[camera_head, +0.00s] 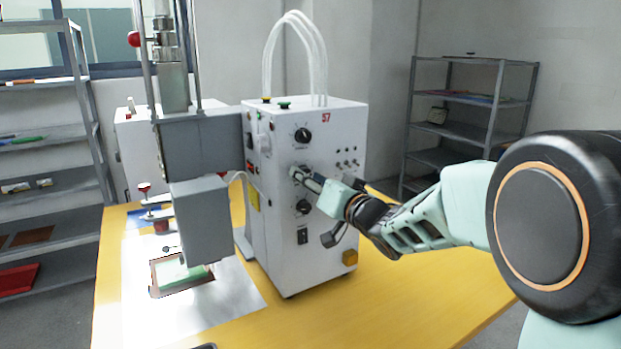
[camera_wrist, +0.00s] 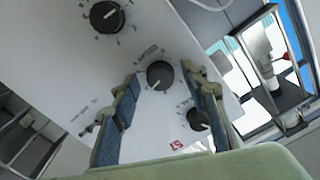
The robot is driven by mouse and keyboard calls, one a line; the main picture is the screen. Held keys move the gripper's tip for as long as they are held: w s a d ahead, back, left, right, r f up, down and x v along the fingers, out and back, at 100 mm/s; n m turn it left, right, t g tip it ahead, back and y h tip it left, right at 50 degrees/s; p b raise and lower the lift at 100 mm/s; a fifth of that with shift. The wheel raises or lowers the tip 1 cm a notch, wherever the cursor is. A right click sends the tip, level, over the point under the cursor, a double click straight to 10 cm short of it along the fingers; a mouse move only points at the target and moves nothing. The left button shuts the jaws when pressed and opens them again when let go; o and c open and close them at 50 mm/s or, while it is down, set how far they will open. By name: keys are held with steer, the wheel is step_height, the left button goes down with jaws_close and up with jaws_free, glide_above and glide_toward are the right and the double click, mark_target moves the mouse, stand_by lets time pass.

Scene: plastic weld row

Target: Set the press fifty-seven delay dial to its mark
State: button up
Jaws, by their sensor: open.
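The white press box (camera_head: 285,240) is marked with a red 57 (camera_head: 326,118) and has a column of black dials on its front. The upper dial (camera_head: 302,135) and lower dial (camera_head: 303,206) show clear. The middle dial (camera_wrist: 160,75) is mostly hidden behind my gripper (camera_head: 308,179) in the head view. In the wrist view, my gripper (camera_wrist: 160,85) is open, with one finger on each side of the middle dial and gaps to both. A pale pointer line on that dial aims to the picture's lower left. The dial labels are too small to read.
The press head (camera_head: 200,220) stands left of the box, over a metal plate (camera_head: 235,288) on the yellow table (camera_head: 400,275). Clear hoses (camera_head: 300,50) loop above the box. Shelves (camera_head: 465,110) stand behind.

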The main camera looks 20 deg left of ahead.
jaws_close()
stand_by(0.3)
steer(key=shift+n+b, duration=0.3)
steer(key=shift+b, duration=0.05)
steer(key=n+b, duration=1.4)
steer(key=n, duration=0.6)
steer(key=shift+n, duration=0.3)
stand_by(0.3)
